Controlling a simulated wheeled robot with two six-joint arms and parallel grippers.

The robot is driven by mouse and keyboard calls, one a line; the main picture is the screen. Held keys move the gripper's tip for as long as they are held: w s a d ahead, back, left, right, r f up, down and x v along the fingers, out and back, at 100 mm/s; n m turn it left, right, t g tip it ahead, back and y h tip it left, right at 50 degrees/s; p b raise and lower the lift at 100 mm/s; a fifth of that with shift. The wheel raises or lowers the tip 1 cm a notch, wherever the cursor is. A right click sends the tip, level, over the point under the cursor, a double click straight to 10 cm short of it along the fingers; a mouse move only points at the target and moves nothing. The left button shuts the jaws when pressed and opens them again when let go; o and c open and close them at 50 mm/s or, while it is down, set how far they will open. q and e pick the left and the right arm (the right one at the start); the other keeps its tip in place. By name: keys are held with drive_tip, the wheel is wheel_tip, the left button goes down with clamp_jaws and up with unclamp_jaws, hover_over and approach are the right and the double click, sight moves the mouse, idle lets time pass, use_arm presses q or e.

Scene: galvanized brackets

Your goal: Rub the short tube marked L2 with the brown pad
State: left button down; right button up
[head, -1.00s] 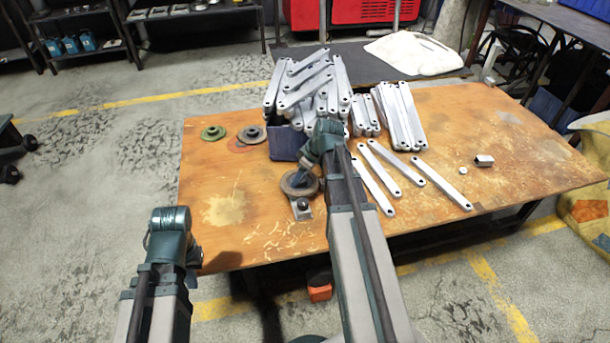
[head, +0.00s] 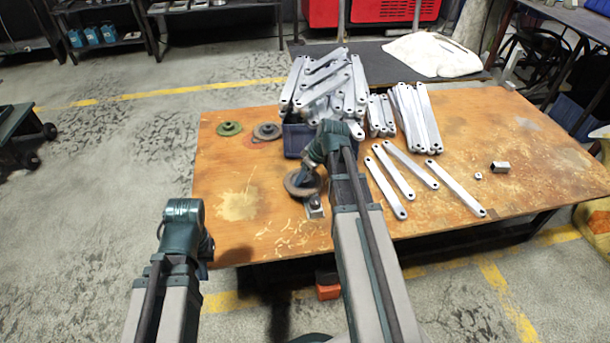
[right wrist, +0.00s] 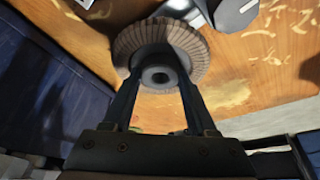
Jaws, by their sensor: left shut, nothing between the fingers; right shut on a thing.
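The brown pad (head: 296,184), a round ribbed disc, is in my right gripper (head: 312,177). In the right wrist view the fingers (right wrist: 158,72) are shut on its dark hub, and the ribbed brown rim (right wrist: 190,45) spreads around them. A short metal tube (head: 315,208) sits close to the pad near the table's front edge; a grey metal piece also shows beside the pad in the right wrist view (right wrist: 236,14). I cannot tell whether they touch. Another short tube (head: 500,167) lies at the right. No L2 mark is readable. My left gripper (head: 206,250), mostly hidden, is low beside the table's left front corner.
A blue bin (head: 297,138) heaped with galvanized brackets (head: 325,82) stands just behind my right gripper. Several brackets (head: 395,178) lie to the right. A green disc (head: 228,128) and a greyish disc (head: 267,131) lie at back left. The table's left front is clear.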

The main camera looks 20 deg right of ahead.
drive_tip(key=shift+r+p, duration=2.55)
drive_tip(key=shift+r, duration=0.25)
wheel_tip(320, 180, up, 3)
drive_tip(key=p, duration=0.3)
